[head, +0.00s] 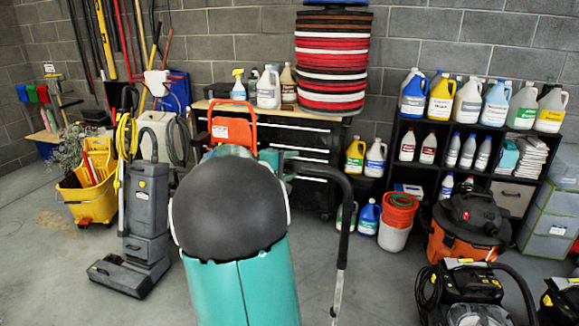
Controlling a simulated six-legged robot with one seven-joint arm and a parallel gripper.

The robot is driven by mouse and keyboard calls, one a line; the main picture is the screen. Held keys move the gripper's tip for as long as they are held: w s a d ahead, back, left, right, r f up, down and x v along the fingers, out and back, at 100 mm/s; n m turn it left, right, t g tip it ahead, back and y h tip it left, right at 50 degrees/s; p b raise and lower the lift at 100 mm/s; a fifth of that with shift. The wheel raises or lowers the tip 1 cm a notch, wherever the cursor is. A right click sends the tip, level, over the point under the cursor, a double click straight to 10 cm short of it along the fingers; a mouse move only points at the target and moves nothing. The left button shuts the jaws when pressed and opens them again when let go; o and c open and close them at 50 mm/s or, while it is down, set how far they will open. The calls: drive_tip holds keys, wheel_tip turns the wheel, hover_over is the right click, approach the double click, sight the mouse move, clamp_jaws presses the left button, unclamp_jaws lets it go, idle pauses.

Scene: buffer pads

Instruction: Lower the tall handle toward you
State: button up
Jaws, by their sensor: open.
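An orange loop-shaped handle (250,131) stands upright behind a large black and teal form in the middle of the head view. A pale label shows on the handle, and teal parts show just below it. The lower part of what it belongs to is hidden. A black curved tube (345,195) arches out to the right and continues down as a grey pole. I cannot tell whether the tube joins the orange handle, or which of them is the tall handle. My gripper is not visible.
A grey upright floor machine (147,215) and a yellow mop bucket (93,198) stand at left. A workbench (318,125) bears stacked pads (331,60). An orange-black vacuum (465,235) and a bottle shelf (470,160) stand at right. Bare floor (375,285) lies right of the pole.

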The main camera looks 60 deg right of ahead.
drive_tip(key=shift+c, duration=0.5)
clamp_jaws()
drive_tip(key=shift+a, duration=0.1)
